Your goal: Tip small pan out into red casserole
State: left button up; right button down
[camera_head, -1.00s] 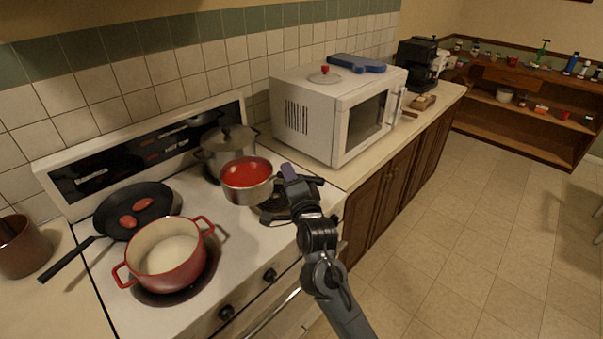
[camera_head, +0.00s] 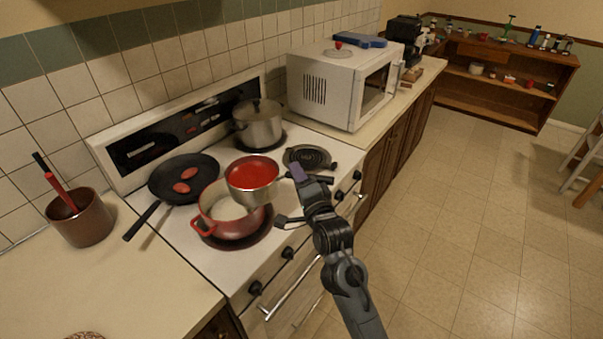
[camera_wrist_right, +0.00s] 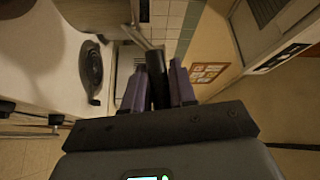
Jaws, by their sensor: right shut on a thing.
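The small pan (camera_head: 252,181) is a steel pan with red contents inside. My right gripper (camera_head: 296,172) is shut on its handle, and the dark handle (camera_wrist_right: 158,82) shows between the fingers in the right wrist view. The pan looks level and held up, overlapping the far right part of the red casserole (camera_head: 226,226) in the head view. The casserole sits on the front left burner, with a pale inside and red side handles. The pan hides part of its rim and opening. My left gripper is not in view.
A black skillet (camera_head: 183,178) with two red pieces lies behind and left of the casserole. A lidded steel pot (camera_head: 259,127) stands on the back burner. The coil burner (camera_head: 309,157) is bare. A white microwave (camera_head: 340,85) stands right of the stove. A brown crock (camera_head: 79,218) stands left.

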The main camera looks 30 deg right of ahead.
jog(key=shift+s+a+r+p, duration=0.15)
jog(key=shift+a+r+p, duration=0.05)
jog(key=shift+a+p, duration=0.1)
jog(key=shift+d+r, duration=0.3)
jog(key=shift+r+p, duration=0.15)
jog(key=shift+p, duration=0.25)
jog(key=shift+a+r+n+p, duration=0.25)
jog(key=shift+r+n+p, duration=0.1)
jog(key=shift+n+p, duration=0.05)
jog(key=shift+w+a+r+n+p, duration=0.15)
jog(key=shift+r+n+p, duration=0.15)
jog(key=shift+r+p, duration=0.3)
jog(key=shift+w+a+r+n+p, duration=0.15)
jog(key=shift+r+n+p, duration=0.15)
jog(key=shift+r+p, duration=0.25)
jog(key=shift+w+a+r+n+g+p, duration=1.7)
jog(key=shift+a+r+n+p, duration=2.65)
jog(key=shift+p, duration=3.55)
pick_arm(q)
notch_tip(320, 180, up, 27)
jog(key=p, duration=0.7)
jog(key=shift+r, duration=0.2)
pick_arm(e)
jog(key=w+a+n+g+h, duration=0.1)
jog(key=w+a+n, duration=0.3)
jog(key=a, duration=0.4)
jog(key=shift+w+r+h, duration=0.3)
jog(key=shift+w, duration=0.45)
